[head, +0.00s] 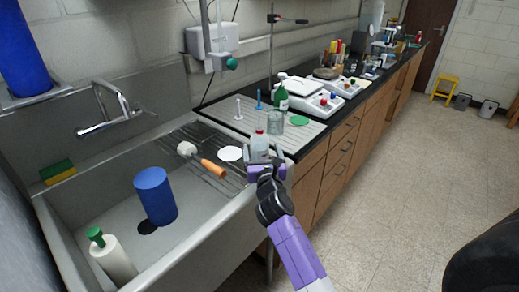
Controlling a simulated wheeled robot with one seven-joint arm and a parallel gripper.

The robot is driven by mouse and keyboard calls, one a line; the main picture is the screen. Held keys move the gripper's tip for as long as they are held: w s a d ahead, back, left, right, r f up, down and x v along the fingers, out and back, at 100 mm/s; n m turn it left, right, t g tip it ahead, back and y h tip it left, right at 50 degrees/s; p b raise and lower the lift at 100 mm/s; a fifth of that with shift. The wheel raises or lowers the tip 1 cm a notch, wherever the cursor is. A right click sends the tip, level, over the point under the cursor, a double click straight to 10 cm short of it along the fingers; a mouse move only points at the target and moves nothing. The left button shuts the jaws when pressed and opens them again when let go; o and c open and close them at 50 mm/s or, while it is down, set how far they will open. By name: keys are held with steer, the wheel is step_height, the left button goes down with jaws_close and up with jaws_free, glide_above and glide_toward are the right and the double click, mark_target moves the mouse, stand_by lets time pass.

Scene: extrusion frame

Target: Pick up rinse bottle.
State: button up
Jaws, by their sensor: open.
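A small clear bottle with a red cap (259,143) stands upright at the front edge of the drainboard, by the sink's right end; it looks like the rinse bottle. My gripper (266,162) is open right at its lower part, with the fingers near its sides. The gripper hides the bottle's base, and I cannot tell whether the fingers touch it. A white bottle with a green cap (112,258) stands in the sink.
A clear beaker (275,122) stands just behind the red-capped bottle. A white disc (229,154) and an orange-handled brush (212,168) lie to the left. The sink (205,222) holds a blue cylinder (155,196). Balances (318,100) stand farther along the counter.

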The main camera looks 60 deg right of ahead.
mark_target(260, 144)
steer(key=shift+x, duration=1.9)
steer(key=shift+w+a, duration=0.1)
steer(key=shift+a, duration=0.05)
steer(key=c, duration=1.7)
steer(key=shift+c, duration=0.2)
